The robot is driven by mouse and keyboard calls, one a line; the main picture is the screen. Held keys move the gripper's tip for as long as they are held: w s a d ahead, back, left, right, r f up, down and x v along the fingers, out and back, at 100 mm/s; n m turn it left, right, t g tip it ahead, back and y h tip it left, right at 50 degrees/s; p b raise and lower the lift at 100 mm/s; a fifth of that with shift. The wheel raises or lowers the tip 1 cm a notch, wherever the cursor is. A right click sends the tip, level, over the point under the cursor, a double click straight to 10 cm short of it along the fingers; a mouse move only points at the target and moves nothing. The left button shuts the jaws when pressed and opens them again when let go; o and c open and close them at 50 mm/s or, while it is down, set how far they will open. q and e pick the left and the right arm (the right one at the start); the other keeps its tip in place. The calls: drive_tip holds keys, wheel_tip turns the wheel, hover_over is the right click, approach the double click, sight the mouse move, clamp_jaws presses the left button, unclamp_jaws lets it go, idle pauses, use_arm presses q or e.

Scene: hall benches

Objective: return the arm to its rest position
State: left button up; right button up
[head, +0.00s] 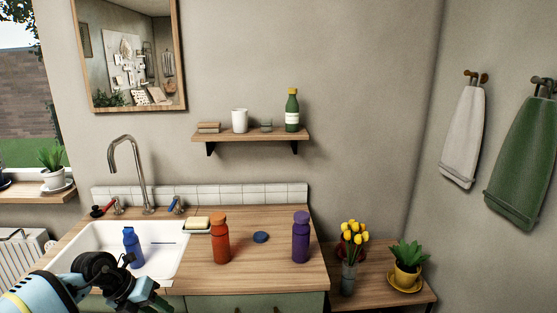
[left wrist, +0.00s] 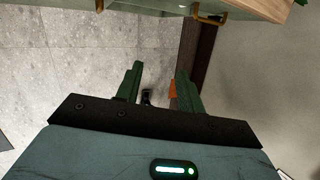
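My left arm comes in at the bottom left of the head view, in front of the counter and sink. Its gripper (head: 152,301) points down to the right near the bottom edge, its fingers mostly cut off or hidden. In the left wrist view the two green fingers of my left gripper (left wrist: 159,70) stand apart with nothing held between them. Grey floor tiles (left wrist: 100,50) show beyond them. A small orange patch beside the right finger is too little to identify. My right arm and gripper are not in view.
A white sink (head: 92,237) holds a blue bottle (head: 132,248). An orange bottle (head: 221,240), a blue lid (head: 261,237) and a purple bottle (head: 300,238) stand on the wooden counter (head: 262,275). Yellow flowers (head: 354,232) and a potted plant (head: 406,264) are at right.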

use_arm(q)
drive_tip(key=s+d+f+n+t+h, duration=0.25)
drive_tip(key=s+d+n+h, duration=0.3)
drive_tip(key=d, duration=0.55)
drive_tip(key=s+d+f+n+t+h, duration=0.1)
drive_tip(key=s+d+n+t+h, duration=0.35)
drive_tip(key=s+d, duration=0.4)
drive_tip(key=s+a+f+n+y, duration=0.3)
drive_tip(key=s+f+n+y, duration=0.3)
drive_tip(key=s+n, duration=0.5)
drive_tip(key=s+a+f+n+g+y, duration=0.1)
drive_tip(key=s+a+f+n+y, duration=0.3)
drive_tip(key=s+f+n+y, duration=0.3)
drive_tip(key=s+f+n, duration=0.3)
drive_tip(key=s+n, duration=0.2)
drive_tip(key=shift+s+n, duration=0.3)
drive_tip(key=shift+s, duration=0.1)
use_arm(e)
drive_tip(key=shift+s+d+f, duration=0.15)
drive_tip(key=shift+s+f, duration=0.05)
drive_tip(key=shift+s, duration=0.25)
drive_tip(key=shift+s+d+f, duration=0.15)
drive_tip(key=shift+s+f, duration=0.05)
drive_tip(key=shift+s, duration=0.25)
